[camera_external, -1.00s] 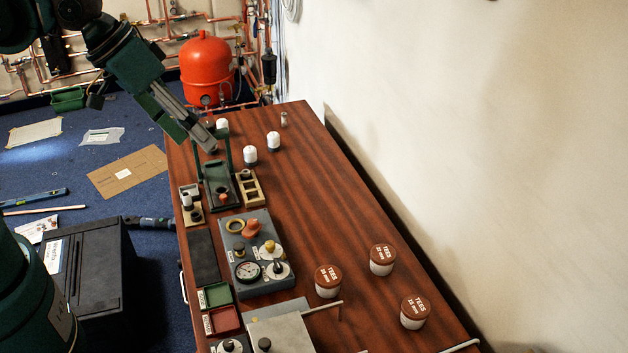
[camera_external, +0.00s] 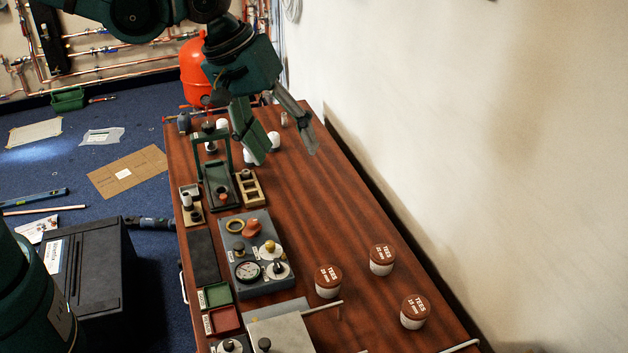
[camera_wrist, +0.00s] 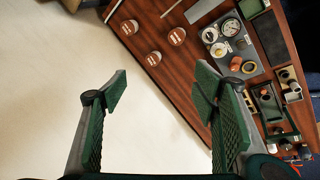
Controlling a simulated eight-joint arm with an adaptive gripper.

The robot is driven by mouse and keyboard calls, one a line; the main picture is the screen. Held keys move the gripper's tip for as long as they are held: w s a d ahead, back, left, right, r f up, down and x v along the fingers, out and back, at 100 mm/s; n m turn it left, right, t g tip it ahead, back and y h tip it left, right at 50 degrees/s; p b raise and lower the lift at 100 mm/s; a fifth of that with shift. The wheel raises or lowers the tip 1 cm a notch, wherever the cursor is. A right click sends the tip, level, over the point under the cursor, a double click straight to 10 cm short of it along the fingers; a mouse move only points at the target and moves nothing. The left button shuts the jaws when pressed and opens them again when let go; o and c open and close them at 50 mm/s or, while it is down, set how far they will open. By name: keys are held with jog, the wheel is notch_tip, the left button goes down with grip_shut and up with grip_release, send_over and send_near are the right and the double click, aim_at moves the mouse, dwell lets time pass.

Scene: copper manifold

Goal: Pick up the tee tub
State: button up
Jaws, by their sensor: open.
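Three tee tubs with brown lids marked TEES and white bodies stand upright on the near right part of the wooden bench: the left tub (camera_external: 328,281), the back tub (camera_external: 382,259) and the front tub (camera_external: 415,311). All three also show in the wrist view: one tub (camera_wrist: 176,36), another tub (camera_wrist: 153,58) and a third tub (camera_wrist: 129,27). The size print on the lids is too small to read surely. My gripper (camera_external: 285,156) is open and empty above the far part of the bench, well apart from the tubs. Its spread fingers show in the wrist view (camera_wrist: 160,85).
A grey gauge panel (camera_external: 257,252), a green press stand (camera_external: 217,172) and a wooden block (camera_external: 250,188) line the left side. White-capped bottles stand behind my gripper. A bent rod (camera_external: 325,305) lies near the tubs. The bench (camera_external: 310,205) between is clear; a wall (camera_external: 480,150) borders it right.

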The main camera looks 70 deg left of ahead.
jog(key=w+d+f+n+g, duration=0.1)
jog(key=w+d+f+n, duration=0.25)
jog(key=w+f, duration=0.4)
jog(key=n+g, duration=0.3)
jog(key=n, duration=0.6)
send_over(416, 306)
jog(key=a, duration=0.1)
jog(key=shift+m+h, duration=0.25)
jog(key=shift+h, duration=0.05)
notch_tip(416, 306, down, 25)
jog(key=shift+f, duration=0.45)
jog(key=shift+w+d+f, duration=0.1)
jog(key=shift+d+f, duration=0.1)
jog(key=shift+f, duration=1.1)
jog(key=shift+d+f, duration=0.15)
jog(key=shift+f, duration=1.15)
jog(key=shift+d+f, duration=0.15)
jog(key=shift+f, duration=1.15)
